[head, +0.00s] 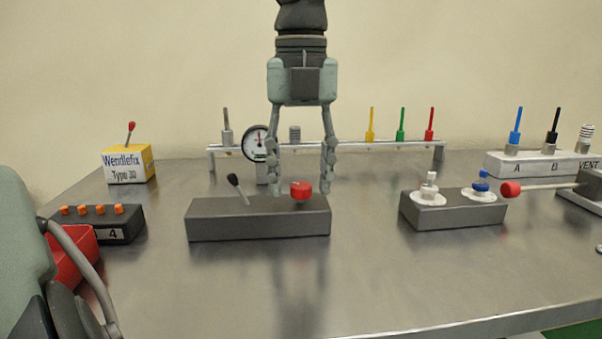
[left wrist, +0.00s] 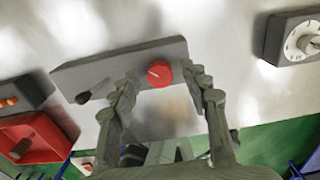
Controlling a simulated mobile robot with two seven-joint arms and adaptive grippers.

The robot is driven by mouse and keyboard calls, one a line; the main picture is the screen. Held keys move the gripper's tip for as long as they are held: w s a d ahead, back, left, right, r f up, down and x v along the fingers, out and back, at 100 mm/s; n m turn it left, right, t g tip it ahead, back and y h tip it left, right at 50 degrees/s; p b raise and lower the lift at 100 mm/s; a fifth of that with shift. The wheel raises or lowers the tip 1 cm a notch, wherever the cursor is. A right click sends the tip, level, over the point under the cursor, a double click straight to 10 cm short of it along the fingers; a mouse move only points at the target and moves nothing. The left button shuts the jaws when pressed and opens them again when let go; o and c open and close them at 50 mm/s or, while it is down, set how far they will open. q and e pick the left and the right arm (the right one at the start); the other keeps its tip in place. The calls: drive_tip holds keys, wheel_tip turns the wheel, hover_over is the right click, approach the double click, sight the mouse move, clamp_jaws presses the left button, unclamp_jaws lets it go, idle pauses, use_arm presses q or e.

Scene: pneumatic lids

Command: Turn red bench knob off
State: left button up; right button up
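The red bench knob (head: 301,191) sits on the right part of a dark grey box (head: 258,223), which also bears a black-tipped lever (head: 237,188). My left gripper (head: 299,187) points down over the box, open, one finger on each side of the knob. In the left wrist view the red knob (left wrist: 159,73) shows between the spread fingertips (left wrist: 163,78), with a gap on each side and a small pale mark on its face. My right gripper is not in view.
Behind stands a rail (head: 390,147) with a gauge (head: 256,143) and coloured pegs. A box with white and blue knobs (head: 455,212) stands to the right, near a red-tipped rod (head: 510,189). A red bin (head: 75,262) is at left. The front bench is clear.

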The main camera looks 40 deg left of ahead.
use_arm(q)
clamp_jaws()
